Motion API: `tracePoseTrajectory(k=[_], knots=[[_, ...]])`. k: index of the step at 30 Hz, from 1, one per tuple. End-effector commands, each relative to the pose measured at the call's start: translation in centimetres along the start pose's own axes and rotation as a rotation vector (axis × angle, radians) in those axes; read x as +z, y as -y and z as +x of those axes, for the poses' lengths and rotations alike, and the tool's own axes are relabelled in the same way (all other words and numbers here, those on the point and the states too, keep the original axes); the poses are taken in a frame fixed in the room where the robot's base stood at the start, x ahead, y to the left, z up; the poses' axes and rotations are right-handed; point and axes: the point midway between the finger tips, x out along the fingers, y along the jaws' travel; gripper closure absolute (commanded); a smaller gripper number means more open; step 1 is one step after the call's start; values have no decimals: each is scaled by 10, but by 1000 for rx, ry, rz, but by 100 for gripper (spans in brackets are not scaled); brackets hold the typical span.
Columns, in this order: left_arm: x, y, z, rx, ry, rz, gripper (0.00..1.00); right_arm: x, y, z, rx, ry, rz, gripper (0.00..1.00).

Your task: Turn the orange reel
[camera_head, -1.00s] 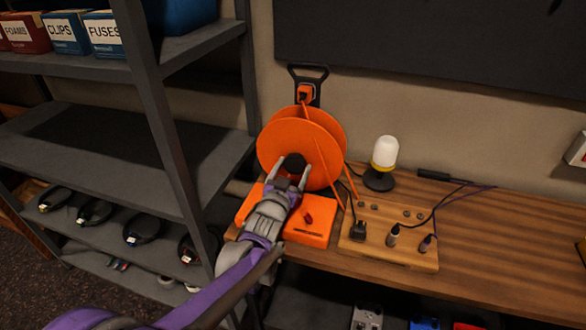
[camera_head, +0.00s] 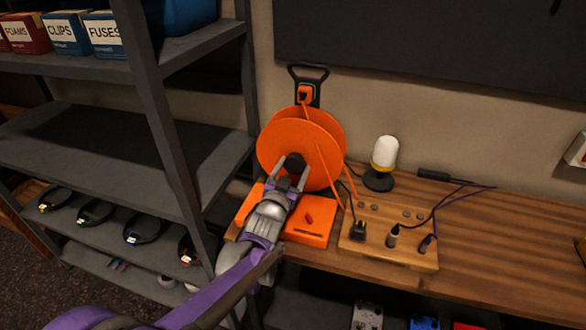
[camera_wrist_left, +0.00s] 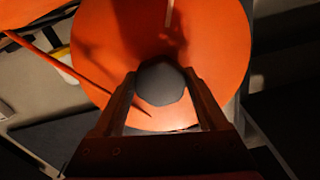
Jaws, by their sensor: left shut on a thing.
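The orange reel (camera_head: 318,128) stands upright on an orange base (camera_head: 313,231) at the left end of the wooden desk. It also fills much of the left wrist view (camera_wrist_left: 215,55). A dark round knob (camera_head: 294,162) sits at its centre. My left gripper (camera_head: 290,178) is shut on this knob, with one finger on each side in the left wrist view (camera_wrist_left: 163,95). An orange cord runs from the reel toward the desk. My right gripper is not in view.
A wooden board (camera_head: 385,255) with plugs and cables lies right of the base. A white-topped lamp (camera_head: 384,158) stands behind it. A dark metal shelf (camera_head: 165,120) stands close on the left. The desk's right part (camera_head: 500,250) is mostly clear.

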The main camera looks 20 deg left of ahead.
Motion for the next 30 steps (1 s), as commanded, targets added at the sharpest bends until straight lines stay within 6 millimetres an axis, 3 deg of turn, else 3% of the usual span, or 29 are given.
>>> tracePoseTrajectory(k=[30], knots=[[-2, 4, 0, 0, 1, 922, 100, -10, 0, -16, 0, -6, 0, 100]])
